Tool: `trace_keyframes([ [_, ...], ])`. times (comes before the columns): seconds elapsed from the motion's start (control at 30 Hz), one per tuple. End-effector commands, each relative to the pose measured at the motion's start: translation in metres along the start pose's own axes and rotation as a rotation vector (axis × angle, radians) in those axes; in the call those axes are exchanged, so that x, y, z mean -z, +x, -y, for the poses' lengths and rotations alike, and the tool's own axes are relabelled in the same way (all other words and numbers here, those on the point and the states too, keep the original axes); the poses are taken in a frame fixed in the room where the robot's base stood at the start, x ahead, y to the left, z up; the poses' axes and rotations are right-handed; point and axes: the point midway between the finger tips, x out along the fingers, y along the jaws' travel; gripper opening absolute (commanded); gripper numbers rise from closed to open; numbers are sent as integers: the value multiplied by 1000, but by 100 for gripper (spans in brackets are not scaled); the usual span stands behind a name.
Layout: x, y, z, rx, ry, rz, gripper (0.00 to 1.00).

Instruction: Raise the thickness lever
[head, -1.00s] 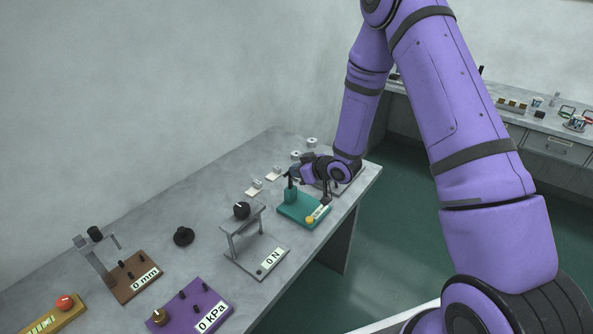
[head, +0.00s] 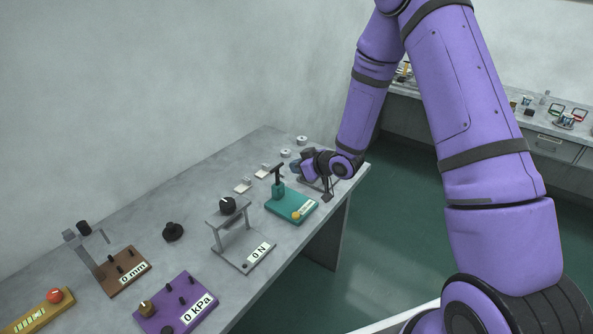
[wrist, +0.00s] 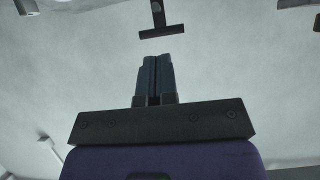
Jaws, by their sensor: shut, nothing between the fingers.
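A brown-based gauge (head: 124,271) reading "0 mm" stands at the left of the bench, with a grey upright, a black knob and a thin grey arm on top; I cannot tell which part is its lever. My gripper (head: 296,168) is far from it, to the right, above the bench beside a teal device (head: 291,205) with a black T-shaped top (head: 278,170). In the wrist view my gripper (wrist: 160,58) is shut and empty. A dark T-shaped piece (wrist: 161,30) lies just beyond the fingertips, apart from them in the picture; I cannot tell which device it belongs to.
Between the brown gauge and the teal device are a black knob (head: 173,232), a purple "0 kPa" box (head: 160,307) and a grey "0 N" stand (head: 227,253). A yellow box with a red button (head: 54,296) is at far left. Small white pieces (head: 243,186) lie along the back.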

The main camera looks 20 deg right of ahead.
Motion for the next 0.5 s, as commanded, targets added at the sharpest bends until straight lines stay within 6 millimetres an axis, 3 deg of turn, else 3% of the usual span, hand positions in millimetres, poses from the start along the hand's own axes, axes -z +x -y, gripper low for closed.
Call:
trace_keyframes([
  [0.5,6,-72,0,-1,2,-1,0],
])
